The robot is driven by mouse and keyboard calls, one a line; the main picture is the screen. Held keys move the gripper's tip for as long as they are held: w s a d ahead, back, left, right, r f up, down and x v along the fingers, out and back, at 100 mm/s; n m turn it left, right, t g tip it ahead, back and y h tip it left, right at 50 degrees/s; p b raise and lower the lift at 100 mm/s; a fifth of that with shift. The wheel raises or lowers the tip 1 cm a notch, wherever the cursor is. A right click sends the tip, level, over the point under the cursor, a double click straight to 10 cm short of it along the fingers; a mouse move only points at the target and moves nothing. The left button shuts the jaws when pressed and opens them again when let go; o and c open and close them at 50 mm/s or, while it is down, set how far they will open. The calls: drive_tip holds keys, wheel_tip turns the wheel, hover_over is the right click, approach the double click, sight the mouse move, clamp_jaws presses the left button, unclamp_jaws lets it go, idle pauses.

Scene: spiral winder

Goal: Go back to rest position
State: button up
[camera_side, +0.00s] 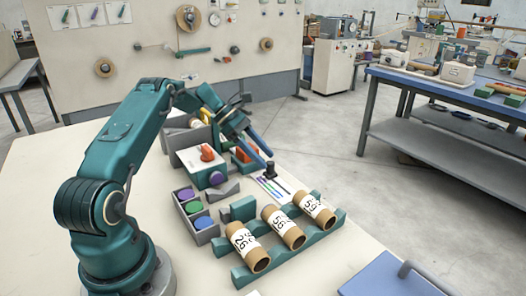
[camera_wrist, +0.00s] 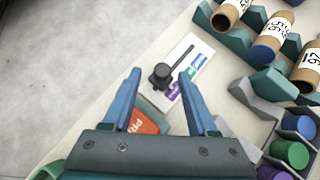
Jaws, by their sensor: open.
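My gripper (camera_side: 258,145) is open, pointing down over the table near a white card with coloured stripes (camera_side: 283,190). In the wrist view its two blue fingers (camera_wrist: 159,74) are spread apart with nothing gripped between them. In the side view the black knob (camera_side: 270,172) is just below the fingers. The exact gap between fingers and knob is hard to tell.
Several labelled cardboard tubes (camera_side: 283,227) lie on a green rack (camera_side: 242,274) at the front right. A grey box (camera_side: 206,236) holds purple, green and blue cylinders. The table's front (camera_side: 340,255) has free room.

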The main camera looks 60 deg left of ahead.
drive_tip(key=shift+v, duration=1.1)
